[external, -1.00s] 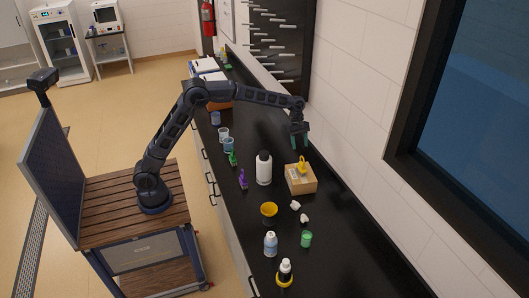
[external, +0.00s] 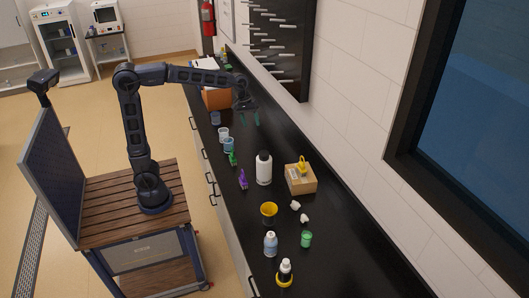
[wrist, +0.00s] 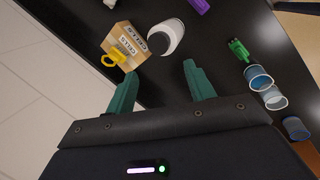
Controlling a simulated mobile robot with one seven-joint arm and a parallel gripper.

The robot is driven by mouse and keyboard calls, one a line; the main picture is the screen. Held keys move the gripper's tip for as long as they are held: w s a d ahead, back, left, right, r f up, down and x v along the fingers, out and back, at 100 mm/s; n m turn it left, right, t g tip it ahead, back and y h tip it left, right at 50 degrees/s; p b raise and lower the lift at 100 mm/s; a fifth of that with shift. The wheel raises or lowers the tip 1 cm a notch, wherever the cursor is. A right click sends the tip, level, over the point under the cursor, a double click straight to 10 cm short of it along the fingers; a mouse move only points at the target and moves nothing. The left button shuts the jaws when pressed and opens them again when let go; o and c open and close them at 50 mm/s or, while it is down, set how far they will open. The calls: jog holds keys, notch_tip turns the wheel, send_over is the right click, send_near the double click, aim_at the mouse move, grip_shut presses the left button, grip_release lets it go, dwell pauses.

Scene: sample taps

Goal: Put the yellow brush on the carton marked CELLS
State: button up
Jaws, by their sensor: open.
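The yellow brush (external: 302,165) rests on top of the cardboard carton (external: 301,183) on the black bench. In the wrist view, the yellow brush (wrist: 114,57) lies on the carton (wrist: 130,36), whose label reads CELLS. My gripper (external: 250,118) is open and empty, raised above the bench, farther back than the carton and apart from it. In the wrist view, the green fingers of my gripper (wrist: 158,85) are spread, with nothing between them.
A white bottle with a black cap (external: 264,168) stands left of the carton. A purple brush (external: 243,180), a green brush (external: 232,158) and blue-tinted cups (external: 228,145) line the front side. A yellow cup (external: 268,213) and white crumpled pieces (external: 295,205) lie nearer the camera. The wall bounds the right.

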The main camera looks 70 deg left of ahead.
jog(key=s+a+f+m+t+y, duration=0.1)
jog(key=s+a+f+m, duration=0.1)
jog(key=s, duration=0.8)
jog(key=s+a+f+m+y, duration=0.1)
jog(key=s+m, duration=0.4)
jog(key=s, duration=0.6)
jog(key=s+a+f+m+t, duration=0.1)
jog(key=s+a+f+m, duration=0.2)
jog(key=s, duration=0.8)
jog(key=shift+s+a+f+t+y, duration=0.35)
jog(key=shift+a+f, duration=0.2)
jog(key=shift+a, duration=0.25)
jog(key=shift+w, duration=0.1)
